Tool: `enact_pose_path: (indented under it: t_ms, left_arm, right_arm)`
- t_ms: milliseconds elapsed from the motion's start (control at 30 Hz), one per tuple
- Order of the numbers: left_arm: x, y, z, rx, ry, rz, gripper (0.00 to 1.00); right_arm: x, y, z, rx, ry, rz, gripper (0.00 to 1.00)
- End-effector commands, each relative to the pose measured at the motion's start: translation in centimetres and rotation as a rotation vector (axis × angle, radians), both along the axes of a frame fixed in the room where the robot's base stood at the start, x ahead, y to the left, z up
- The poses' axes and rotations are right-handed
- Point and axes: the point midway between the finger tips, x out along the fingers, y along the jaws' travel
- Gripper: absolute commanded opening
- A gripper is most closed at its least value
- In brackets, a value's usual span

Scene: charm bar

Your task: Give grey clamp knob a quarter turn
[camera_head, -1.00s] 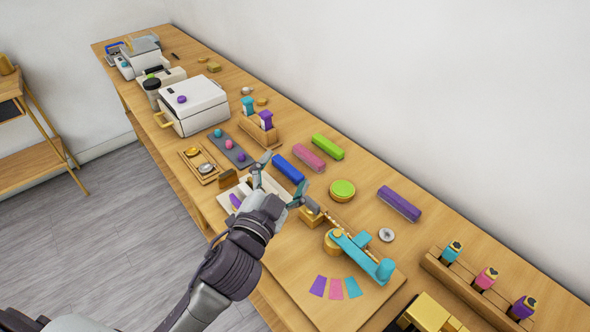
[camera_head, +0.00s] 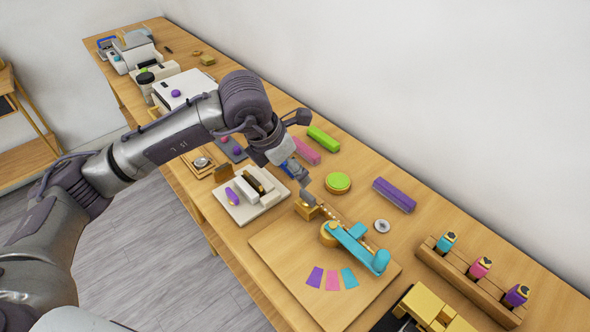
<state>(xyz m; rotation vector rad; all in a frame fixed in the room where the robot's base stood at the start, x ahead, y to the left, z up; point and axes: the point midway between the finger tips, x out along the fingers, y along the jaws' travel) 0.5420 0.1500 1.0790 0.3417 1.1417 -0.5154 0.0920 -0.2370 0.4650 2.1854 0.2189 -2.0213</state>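The grey clamp knob (camera_head: 308,197) sits at the upper left end of a brass clamp block (camera_head: 312,212), on the near wooden board (camera_head: 290,262). A teal lever arm (camera_head: 350,243) with a round brass base extends from the clamp area toward the lower right. My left gripper (camera_head: 299,177) comes in from the left and points down just above and left of the knob. My own wrist partly hides its fingers. I cannot tell whether they touch the knob or how far apart they are. My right gripper is not in view.
Purple, pink and teal cards (camera_head: 332,280) lie on the board. A white tray (camera_head: 245,212) with a purple item stands left of the clamp. A green-topped round tin (camera_head: 338,183), a purple bar (camera_head: 394,195) and a wooden stamp rack (camera_head: 455,268) stand to the right.

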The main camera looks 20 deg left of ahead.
Motion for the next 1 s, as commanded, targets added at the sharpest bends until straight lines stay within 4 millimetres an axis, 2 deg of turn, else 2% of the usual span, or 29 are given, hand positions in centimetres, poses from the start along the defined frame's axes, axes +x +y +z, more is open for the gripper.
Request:
enact_pose_path:
  t_ms: [167,500,700,1000]
  left_arm:
    - [0.6,-0.3,-1.7,0.006,0.005,0.002,0.83]
    - [2.6,-1.8,-7.8,0.004,0.006,0.000,0.83]
    - [3.7,-2.5,-10.8,0.002,0.003,0.000,0.83]
    - [4.3,-2.9,-12.6,0.003,0.002,-0.001,0.83]
  right_arm:
    - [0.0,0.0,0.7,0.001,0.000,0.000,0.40]
    - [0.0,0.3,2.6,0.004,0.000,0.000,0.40]
    - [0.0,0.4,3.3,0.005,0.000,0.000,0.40]
    - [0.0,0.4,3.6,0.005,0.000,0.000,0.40]
